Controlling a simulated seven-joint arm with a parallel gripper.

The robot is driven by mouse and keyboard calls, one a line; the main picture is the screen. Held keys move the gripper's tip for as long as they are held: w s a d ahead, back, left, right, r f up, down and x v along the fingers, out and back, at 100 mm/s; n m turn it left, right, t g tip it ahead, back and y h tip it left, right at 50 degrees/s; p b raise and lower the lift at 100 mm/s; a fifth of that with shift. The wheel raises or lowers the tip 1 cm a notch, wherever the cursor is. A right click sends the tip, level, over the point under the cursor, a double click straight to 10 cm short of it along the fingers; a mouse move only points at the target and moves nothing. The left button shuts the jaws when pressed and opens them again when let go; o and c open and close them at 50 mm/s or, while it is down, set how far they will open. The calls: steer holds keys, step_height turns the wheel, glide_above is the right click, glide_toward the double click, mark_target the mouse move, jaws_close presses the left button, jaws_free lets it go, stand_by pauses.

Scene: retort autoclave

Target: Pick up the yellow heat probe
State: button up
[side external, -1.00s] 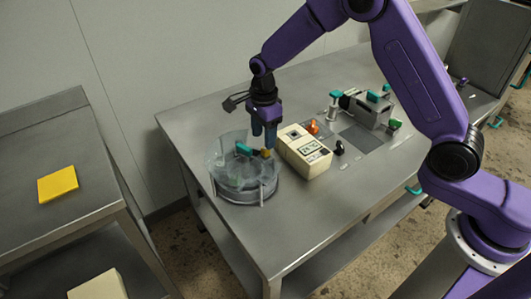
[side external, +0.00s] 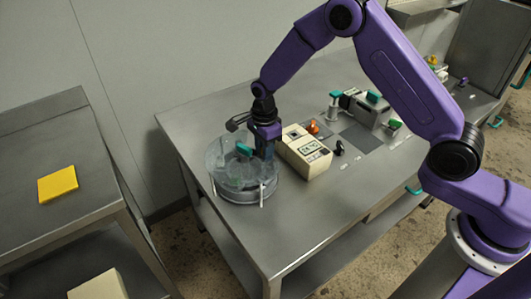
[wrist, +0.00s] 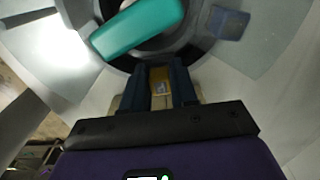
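The yellow heat probe (wrist: 160,78) shows in the wrist view as a small yellow block between my two dark fingers. It fills the gap between them, but I cannot tell whether both fingers press on it. In the side view my gripper (side external: 264,150) points down at the right side of the round clear-walled vessel (side external: 240,192) and hides the probe. In the wrist view my gripper (wrist: 160,70) has its fingertips by the vessel's dark ring. A teal handle (side external: 244,149) lies just left of the gripper; it also shows in the wrist view (wrist: 136,28).
A cream box with a display (side external: 303,151) stands close right of my gripper. An orange knob (side external: 313,127) and a grey device with teal parts (side external: 369,108) stand farther right. The front of the steel table (side external: 320,215) is clear. A yellow pad (side external: 58,184) lies on the left bench.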

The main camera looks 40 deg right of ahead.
jaws_close()
steer(key=shift+r, duration=0.15)
steer(key=shift+r, duration=0.7)
steer(key=s+d+r, duration=0.4)
steer(key=s+r, duration=0.7)
steer(key=s, duration=0.2)
steer(key=shift+s+r, duration=0.15)
steer(key=shift+s, duration=0.05)
steer(key=shift+d, duration=0.1)
